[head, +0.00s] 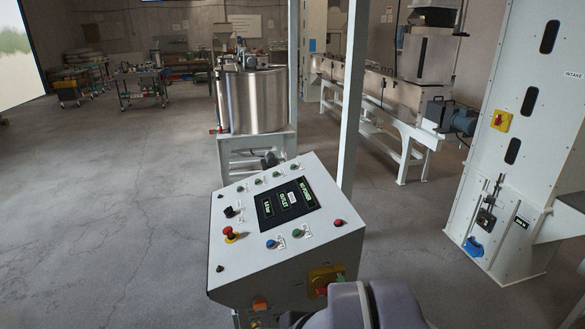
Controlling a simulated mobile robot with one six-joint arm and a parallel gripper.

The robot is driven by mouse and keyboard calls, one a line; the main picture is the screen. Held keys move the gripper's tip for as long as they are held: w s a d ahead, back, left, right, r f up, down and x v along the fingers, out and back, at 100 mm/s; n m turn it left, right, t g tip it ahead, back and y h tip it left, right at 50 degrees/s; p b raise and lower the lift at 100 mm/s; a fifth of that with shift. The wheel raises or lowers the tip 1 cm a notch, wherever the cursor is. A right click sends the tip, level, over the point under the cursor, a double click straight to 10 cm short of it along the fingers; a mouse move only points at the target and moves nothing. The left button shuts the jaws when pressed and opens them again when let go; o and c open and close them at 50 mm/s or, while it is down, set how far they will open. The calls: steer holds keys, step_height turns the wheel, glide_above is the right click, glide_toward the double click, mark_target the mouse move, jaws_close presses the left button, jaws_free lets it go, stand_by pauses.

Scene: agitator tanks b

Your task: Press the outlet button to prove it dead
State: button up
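A grey sloped control panel (235,274) stands in the lower middle of the head view. Its dark display (285,203) has green lettering; one part appears to read OUTLET. A row of several small green buttons runs above the display. Below it are a blue button (271,244), a green button (296,233) and a small red button (338,223). The labels are too small to read, so I cannot tell which button is the outlet's. Part of my arm shows at the bottom edge, in front of the panel's lower right. My gripper is not in view.
A red mushroom button (231,232) and black selector (229,212) sit on the panel's left. A yellow-and-red switch (322,280) is on its front. A steel tank (252,100) and white post (352,95) stand behind. The floor at left is clear.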

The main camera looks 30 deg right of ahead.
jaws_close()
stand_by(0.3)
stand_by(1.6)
